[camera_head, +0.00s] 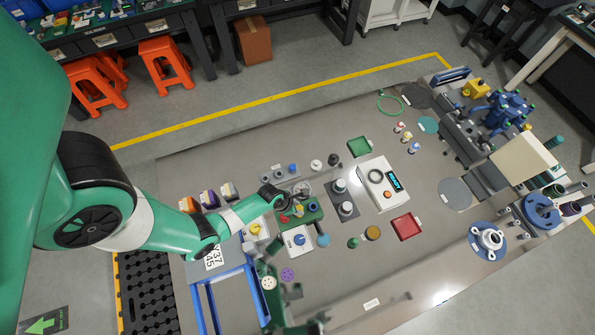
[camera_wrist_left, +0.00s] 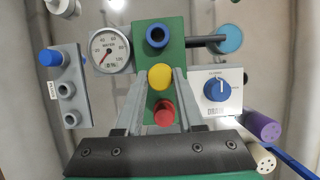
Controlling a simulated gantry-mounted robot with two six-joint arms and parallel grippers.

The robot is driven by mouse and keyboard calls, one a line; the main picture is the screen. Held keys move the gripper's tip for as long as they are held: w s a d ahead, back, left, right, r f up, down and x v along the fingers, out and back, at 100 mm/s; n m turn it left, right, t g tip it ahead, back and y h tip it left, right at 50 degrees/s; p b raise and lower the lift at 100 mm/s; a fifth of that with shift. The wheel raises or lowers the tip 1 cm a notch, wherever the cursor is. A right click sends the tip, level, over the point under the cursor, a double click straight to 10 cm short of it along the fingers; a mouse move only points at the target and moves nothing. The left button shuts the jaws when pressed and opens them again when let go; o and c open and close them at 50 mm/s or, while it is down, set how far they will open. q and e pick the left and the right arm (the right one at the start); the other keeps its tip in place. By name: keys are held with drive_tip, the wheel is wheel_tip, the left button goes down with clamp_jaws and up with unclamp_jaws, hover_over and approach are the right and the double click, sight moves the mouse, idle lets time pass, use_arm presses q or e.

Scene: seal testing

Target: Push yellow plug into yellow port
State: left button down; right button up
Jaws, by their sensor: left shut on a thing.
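The green block (camera_head: 312,216) lies on the table in the head view and carries colored round parts in a row. In the left wrist view the same block (camera_wrist_left: 174,32) shows a blue ring-shaped port (camera_wrist_left: 157,36) at the top. The yellow plug (camera_wrist_left: 160,77) is between my left fingertips (camera_wrist_left: 160,80), in front of the block. My left gripper (camera_head: 283,201) is shut on the plug. A red round part (camera_wrist_left: 163,112) shows below it, between the fingers. The yellow port itself is hidden, so I cannot tell whether the plug touches it.
A round gauge (camera_wrist_left: 109,50) stands close left of the block, and a white box with a blue knob (camera_wrist_left: 217,84) close right. A grey strip with fittings (camera_wrist_left: 69,86) is farther left. A red tray (camera_head: 406,226) and a green tray (camera_head: 359,147) lie on the table.

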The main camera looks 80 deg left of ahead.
use_arm(q)
drive_tip(key=shift+f+b, duration=1.1)
drive_tip(key=shift+f, duration=0.3)
drive_tip(key=shift+c, duration=2.2)
unclamp_jaws()
wheel_tip(320, 180, up, 7)
drive_tip(key=p, duration=0.7)
drive_tip(key=shift+r+p, duration=0.2)
drive_tip(key=shift+p, duration=0.15)
drive_tip(key=shift+f, duration=0.15)
